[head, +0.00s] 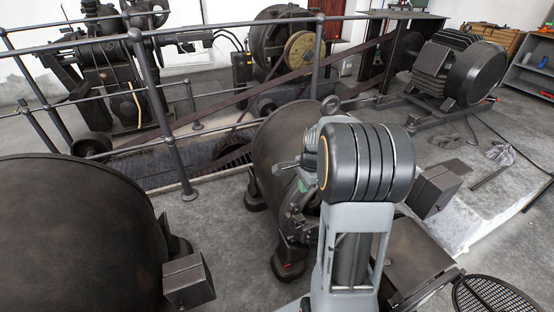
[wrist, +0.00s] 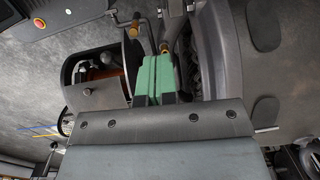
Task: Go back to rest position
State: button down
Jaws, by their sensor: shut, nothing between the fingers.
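My gripper (wrist: 154,78) shows in the wrist view with its two green fingers closed together and nothing held between them. The fingers appear close to dark machine parts, and I cannot tell whether they touch them. In the head view my arm (head: 352,235) stands upright in the foreground, in front of a large dark dynamo (head: 284,135). The arm hides part of that dynamo and most of my gripper.
A big rounded dark machine (head: 75,235) fills the left foreground. Grey railings (head: 170,125) run behind, around a floor pit (head: 205,150). A ribbed motor (head: 450,68) stands back right. A round mesh seat (head: 490,297) is at the lower right. The right floor is mostly open.

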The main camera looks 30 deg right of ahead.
jog(key=s+a+r+n+t+p, duration=0.1)
jog(key=s+a+r+n+p, duration=0.3)
jog(key=r, duration=0.5)
jog(key=s+a+r+n+t+p, duration=0.1)
jog(key=s+a+r+n+p, duration=0.3)
jog(key=a+r+n+p, duration=0.3)
jog(key=s+a+r+n+p, duration=0.4)
jog(key=a+r+n+p, duration=0.2)
jog(key=r, duration=0.6)
jog(key=shift+s+n+t+h+p, duration=0.35)
jog(key=shift+n+p, duration=0.45)
jog(key=shift+p, duration=0.35)
